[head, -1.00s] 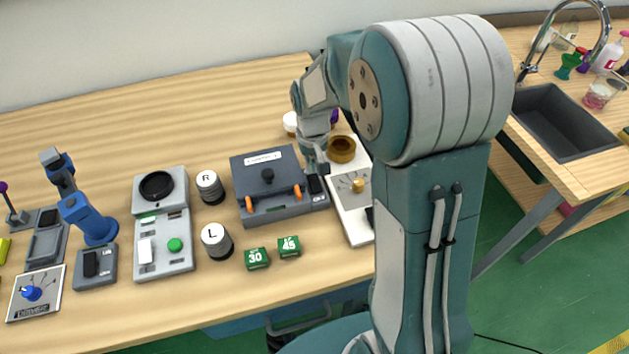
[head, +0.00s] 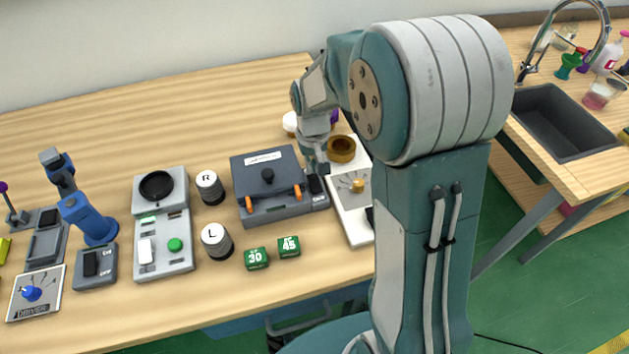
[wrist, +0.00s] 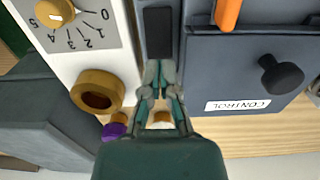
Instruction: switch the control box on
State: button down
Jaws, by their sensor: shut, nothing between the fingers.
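The control box (head: 267,196) is a dark grey-blue box with a CONTROL label, a black knob on its lid and orange latches at its front. It also shows in the wrist view (wrist: 225,65), with the label toward the lower right. A black rocker switch (head: 315,186) sits on a small grey housing at the box's right side; in the wrist view the switch (wrist: 158,32) lies just beyond my fingertips. My gripper (head: 319,168) is shut and empty, right by the switch's back end. In the wrist view my gripper (wrist: 160,68) overlaps the housing's edge; contact cannot be told.
A white panel with a yellow dial (wrist: 54,12) and a brown ring (wrist: 97,91) stands close beside the switch. L (head: 217,240) and R (head: 209,187) canisters and green 30 (head: 256,258) and 45 (head: 289,247) blocks stand nearby. The table's back left is clear.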

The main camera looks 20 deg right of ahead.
aim_at(313, 177)
jog(key=shift+f, duration=1.4)
dwell(0.8)
jog(key=shift+r, duration=3.5)
jog(key=shift+r, duration=0.1)
jog(key=shift+s+r, duration=0.25)
jog(key=shift+r, duration=0.05)
jog(key=s+r+t, duration=0.2)
jog(key=s+r, duration=0.4)
jog(key=s, duration=0.4)
jog(key=s+r+t, duration=0.3)
jog(key=s+r, duration=0.3)
jog(key=s, duration=0.4)
jog(key=shift+s+t, duration=0.25)
jog(key=shift+t, duration=0.05)
